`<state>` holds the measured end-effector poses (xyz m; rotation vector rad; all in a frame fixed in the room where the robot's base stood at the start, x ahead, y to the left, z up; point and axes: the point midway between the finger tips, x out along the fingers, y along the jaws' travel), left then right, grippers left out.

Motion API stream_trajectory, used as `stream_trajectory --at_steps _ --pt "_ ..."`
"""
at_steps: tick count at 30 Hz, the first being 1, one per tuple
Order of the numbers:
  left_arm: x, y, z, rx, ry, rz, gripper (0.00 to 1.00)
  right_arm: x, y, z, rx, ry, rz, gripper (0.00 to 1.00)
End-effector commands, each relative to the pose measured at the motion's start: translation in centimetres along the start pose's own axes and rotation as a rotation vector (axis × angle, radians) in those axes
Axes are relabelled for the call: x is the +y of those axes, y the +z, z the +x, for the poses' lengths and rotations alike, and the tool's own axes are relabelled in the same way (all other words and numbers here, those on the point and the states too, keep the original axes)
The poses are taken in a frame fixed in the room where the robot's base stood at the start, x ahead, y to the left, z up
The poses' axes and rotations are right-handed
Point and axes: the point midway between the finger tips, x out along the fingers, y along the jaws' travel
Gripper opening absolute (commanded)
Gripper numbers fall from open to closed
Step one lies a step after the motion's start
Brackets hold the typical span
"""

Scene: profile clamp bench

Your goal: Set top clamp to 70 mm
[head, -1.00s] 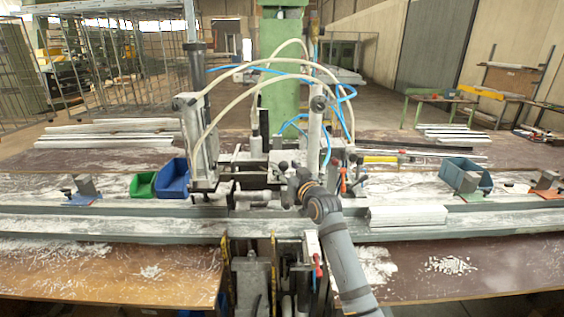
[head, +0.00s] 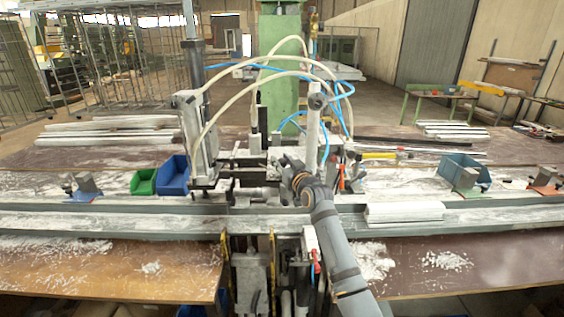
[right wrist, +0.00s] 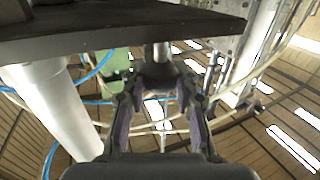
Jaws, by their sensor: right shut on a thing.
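The clamp machine (head: 195,130) stands mid-bench, with upright cylinders, a dark plate and curved hoses. My right arm comes in from the lower right, and its gripper (head: 284,162) is at the machine's middle, left of the right-hand upright cylinder (head: 313,135). The fingers are small and partly hidden there. In the right wrist view, the right gripper (right wrist: 160,78) is shut on a short grey rod-like part (right wrist: 160,54) below a dark plate (right wrist: 130,20). The rod's far end is hidden. I cannot read any clamp scale or setting. My left gripper is not in view.
A green bin (head: 144,182) and blue bin (head: 174,176) stand left of the machine, and another blue bin (head: 463,170) stands right. A white profile (head: 404,212) lies on the front rail. Hoses (head: 345,100) arch over the machine. White chips litter the bench.

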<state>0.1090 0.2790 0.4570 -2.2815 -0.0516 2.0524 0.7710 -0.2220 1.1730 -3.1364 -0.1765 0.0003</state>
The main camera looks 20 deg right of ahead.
Motion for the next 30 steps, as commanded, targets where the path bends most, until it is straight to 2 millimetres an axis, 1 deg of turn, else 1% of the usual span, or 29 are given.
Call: stream_trajectory --at_steps 5,7,8,12,14,22,23,28,30 --pt "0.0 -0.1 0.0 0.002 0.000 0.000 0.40 0.0 0.0 0.0 0.001 0.000 -0.001 0.00" --pt "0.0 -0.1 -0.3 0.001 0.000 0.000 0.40 0.0 -0.4 0.0 0.001 0.000 -0.001 0.00" --pt "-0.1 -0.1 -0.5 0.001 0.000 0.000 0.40 0.0 -0.8 0.0 0.002 0.000 -0.001 0.00" --pt "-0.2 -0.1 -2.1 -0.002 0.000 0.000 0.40 0.0 -3.3 0.0 0.007 0.001 -0.001 0.00" --pt "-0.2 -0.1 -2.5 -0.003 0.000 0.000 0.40 0.0 -4.0 0.0 0.009 0.001 -0.002 0.00" --pt "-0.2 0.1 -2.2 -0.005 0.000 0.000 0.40 0.0 -3.9 0.0 0.009 0.001 -0.002 0.00" --pt "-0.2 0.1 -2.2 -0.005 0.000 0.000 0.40 0.0 -3.8 0.0 0.009 0.001 -0.002 0.29" --pt "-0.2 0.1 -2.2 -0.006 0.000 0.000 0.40 0.0 -3.7 0.0 0.005 0.000 -0.001 0.52" --pt "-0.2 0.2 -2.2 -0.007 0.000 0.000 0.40 0.0 -3.6 0.0 0.004 0.000 -0.001 0.53"
